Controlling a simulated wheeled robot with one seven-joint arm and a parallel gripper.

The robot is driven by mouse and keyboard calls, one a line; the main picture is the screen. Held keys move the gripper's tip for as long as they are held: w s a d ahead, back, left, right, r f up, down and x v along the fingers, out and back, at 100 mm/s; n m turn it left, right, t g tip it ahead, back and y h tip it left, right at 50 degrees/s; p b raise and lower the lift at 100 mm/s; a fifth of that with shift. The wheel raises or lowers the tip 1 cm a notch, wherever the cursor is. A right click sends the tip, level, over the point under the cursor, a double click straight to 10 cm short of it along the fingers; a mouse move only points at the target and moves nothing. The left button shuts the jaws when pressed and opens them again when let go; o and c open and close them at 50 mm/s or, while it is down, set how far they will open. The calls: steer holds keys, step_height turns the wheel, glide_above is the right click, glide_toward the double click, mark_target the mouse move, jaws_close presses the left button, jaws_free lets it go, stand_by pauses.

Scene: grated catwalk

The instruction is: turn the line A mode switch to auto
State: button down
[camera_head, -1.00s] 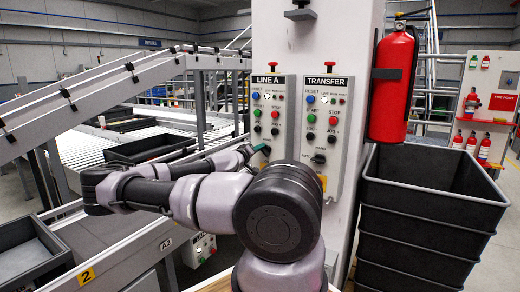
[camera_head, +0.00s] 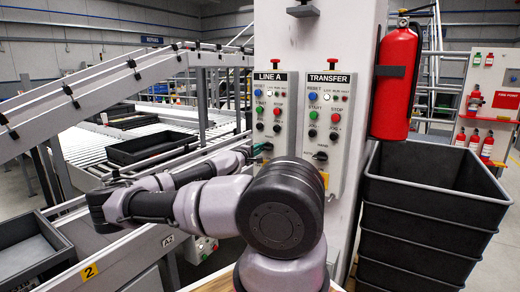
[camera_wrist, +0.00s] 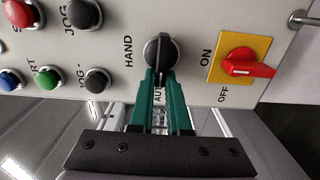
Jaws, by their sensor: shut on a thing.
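The line A mode switch (camera_wrist: 157,48) is a black rotary knob on a grey panel, with HAND lettered left of it and AUTO partly covered below it in the wrist view. My gripper (camera_wrist: 160,75) has its green fingers closed on the sides of this knob. The knob's bar appears to run roughly up and down in that view; I cannot tell which end is its pointer. In the head view my gripper (camera_head: 257,150) is at the lower part of the LINE A panel (camera_head: 268,94), and hides the switch there.
The TRANSFER panel (camera_head: 327,100) with a similar black knob (camera_head: 320,156) is just right. A red switch on a yellow plate (camera_wrist: 245,68) sits beside the held knob. A fire extinguisher (camera_head: 395,85) and stacked black bins (camera_head: 430,200) stand at right, a conveyor (camera_head: 85,150) at left.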

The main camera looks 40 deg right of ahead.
steer(key=shift+f+n, duration=0.1)
steer(key=shift+n, duration=0.2)
steer(key=c, duration=0.9)
jaws_free()
steer(key=shift+a, duration=0.1)
steer(key=v, duration=1)
steer(key=shift+s+a, duration=0.15)
steer(key=shift+a, duration=0.15)
